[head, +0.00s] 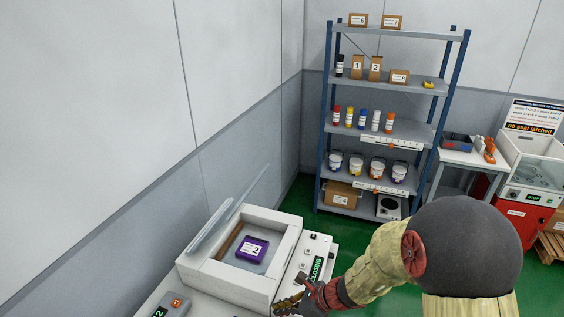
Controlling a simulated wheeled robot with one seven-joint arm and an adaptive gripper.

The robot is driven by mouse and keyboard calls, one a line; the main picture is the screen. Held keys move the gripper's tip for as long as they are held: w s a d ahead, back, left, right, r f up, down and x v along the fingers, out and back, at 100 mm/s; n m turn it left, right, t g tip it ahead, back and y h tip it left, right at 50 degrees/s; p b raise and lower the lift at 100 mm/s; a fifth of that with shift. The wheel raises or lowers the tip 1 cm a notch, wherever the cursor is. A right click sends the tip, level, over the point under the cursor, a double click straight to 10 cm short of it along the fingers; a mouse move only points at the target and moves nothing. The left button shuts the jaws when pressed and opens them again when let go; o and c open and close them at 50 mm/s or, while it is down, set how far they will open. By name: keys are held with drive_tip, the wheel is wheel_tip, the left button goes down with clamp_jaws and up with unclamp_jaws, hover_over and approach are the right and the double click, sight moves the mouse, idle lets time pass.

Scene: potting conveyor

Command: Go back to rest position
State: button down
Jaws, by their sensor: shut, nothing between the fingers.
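My gripper (289,305) is at the bottom of the head view, low beside the front right of a white machine (225,284) and close to its control panel (311,262). The fingers are small and partly cut off by the lower edge; they look shut with nothing in them. My arm reaches in from the lower right. The machine's clear lid (228,214) is tilted up. A purple block marked 2 (252,249) lies inside the machine's open well. The panel's green display reads "CLOSING".
A blue-framed shelf rack (393,126) with bottles, tubs and numbered boxes stands at the back. A white side table (464,158) and a red-and-white machine (525,208) stand at the right. A grey device (168,306) sits at lower left. Green floor lies between.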

drive_tip(key=s+d+r+n+g+h+b, duration=0.1)
drive_tip(key=s+d+r+n+b, duration=0.2)
drive_tip(key=s+n, duration=0.4)
drive_tip(key=s+d+r+n+g+h, duration=0.25)
drive_tip(key=s+r+n, duration=0.25)
drive_tip(key=n, duration=0.4)
drive_tip(key=s+d+r+n+t+h+b, duration=0.4)
drive_tip(key=s+d+r+n+t+b, duration=0.2)
drive_tip(key=d+r, duration=0.3)
drive_tip(key=shift+s+d+r+n+h+b, duration=0.15)
drive_tip(key=shift+s+d+n+h+b, duration=0.35)
drive_tip(key=shift+d, duration=1.85)
